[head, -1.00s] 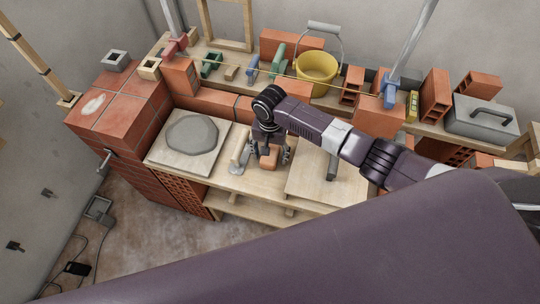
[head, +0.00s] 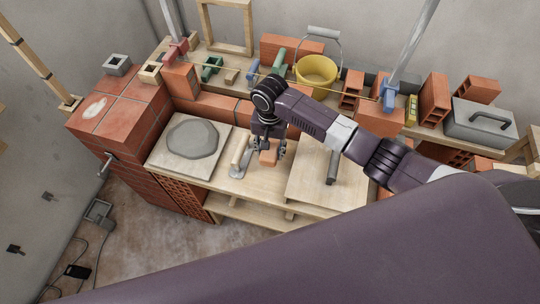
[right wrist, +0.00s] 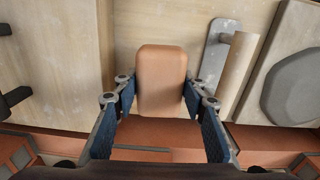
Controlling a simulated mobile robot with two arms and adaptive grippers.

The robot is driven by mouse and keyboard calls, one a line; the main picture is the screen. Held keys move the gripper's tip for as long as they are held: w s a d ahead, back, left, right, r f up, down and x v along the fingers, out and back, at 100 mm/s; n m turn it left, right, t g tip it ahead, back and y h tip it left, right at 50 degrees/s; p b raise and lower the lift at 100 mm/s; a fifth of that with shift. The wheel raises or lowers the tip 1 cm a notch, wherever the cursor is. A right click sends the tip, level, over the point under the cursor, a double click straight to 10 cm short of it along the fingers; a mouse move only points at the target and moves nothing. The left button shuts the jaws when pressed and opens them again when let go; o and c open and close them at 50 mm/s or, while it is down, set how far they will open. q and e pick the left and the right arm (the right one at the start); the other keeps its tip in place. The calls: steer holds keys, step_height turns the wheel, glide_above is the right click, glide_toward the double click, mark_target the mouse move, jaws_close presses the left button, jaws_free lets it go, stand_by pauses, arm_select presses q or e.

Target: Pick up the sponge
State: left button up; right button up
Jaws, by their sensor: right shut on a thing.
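The sponge is an orange-brown block with rounded corners (head: 268,157). In the head view it is at the wooden worktop, between a float with a wooden handle and a pale board. My right gripper (head: 269,152) points down over it with a finger on each side. In the right wrist view the sponge (right wrist: 161,78) sits between the two fingers of this gripper (right wrist: 160,92), which is shut on it. Whether the sponge touches the worktop is hard to tell. My left gripper is out of view.
The float (head: 238,158) lies close left of the sponge, beside a slab with a grey stone (head: 193,137). A pale board (head: 310,180) with a dark-handled tool (head: 332,165) is at right. Behind are bricks, a yellow bucket (head: 316,74) and a stretched string.

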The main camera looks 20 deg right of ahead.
step_height(320, 180, up, 15)
stand_by(0.3)
